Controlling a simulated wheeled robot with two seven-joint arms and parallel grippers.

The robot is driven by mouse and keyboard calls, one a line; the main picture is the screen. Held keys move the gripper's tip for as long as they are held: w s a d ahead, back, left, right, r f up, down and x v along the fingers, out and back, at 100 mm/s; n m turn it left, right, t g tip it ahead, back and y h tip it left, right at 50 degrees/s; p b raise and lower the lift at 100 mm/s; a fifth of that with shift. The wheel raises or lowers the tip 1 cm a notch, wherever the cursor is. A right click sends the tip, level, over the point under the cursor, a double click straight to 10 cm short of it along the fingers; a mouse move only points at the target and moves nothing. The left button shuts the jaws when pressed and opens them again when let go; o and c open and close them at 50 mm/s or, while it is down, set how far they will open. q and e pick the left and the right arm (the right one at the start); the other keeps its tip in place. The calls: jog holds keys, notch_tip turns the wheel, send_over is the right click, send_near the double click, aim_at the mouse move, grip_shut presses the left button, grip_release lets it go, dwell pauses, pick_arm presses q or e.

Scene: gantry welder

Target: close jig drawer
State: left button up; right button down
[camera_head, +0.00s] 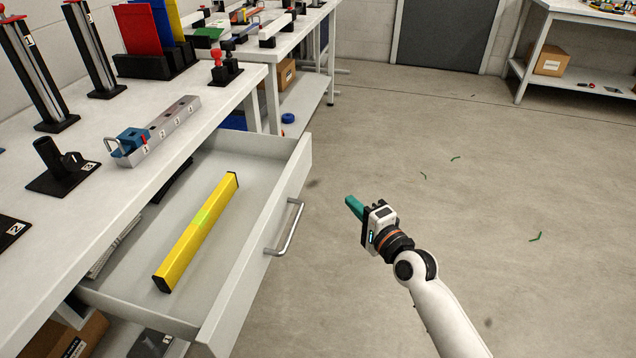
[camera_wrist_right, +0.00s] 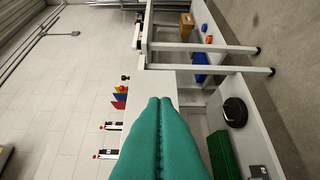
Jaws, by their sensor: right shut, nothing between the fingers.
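The jig drawer (camera_head: 262,222) is pulled out from the white workbench (camera_head: 100,215) in the head view. Its metal bow handle (camera_head: 286,230) is on the front panel. A yellow spirit level (camera_head: 200,230) lies inside the drawer, with darker items further in, partly under the bench top. My right gripper (camera_head: 354,206) has teal fingers and is shut and empty. It is in the air to the right of the handle, apart from it. In the right wrist view the shut teal fingers (camera_wrist_right: 160,135) show close up. My left gripper is not in view.
The bench top holds a metal block with numbered positions (camera_head: 155,130), a black holder (camera_head: 60,165), and red and blue panels in a rack (camera_head: 155,65). A second bench (camera_head: 320,25) stands behind. Open floor (camera_head: 440,170) lies to the right, with small green scraps.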

jog(key=r, duration=0.1)
jog(key=b, duration=0.2)
send_near(304, 165)
jog(key=w+d, duration=0.1)
jog(key=w, duration=0.4)
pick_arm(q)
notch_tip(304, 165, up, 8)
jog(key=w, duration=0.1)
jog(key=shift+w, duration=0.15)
pick_arm(e)
jog(key=shift+w+a+f, duration=0.1)
jog(key=shift+a, duration=0.75)
jog(key=shift+w+a, duration=0.15)
jog(key=shift+a, duration=0.7)
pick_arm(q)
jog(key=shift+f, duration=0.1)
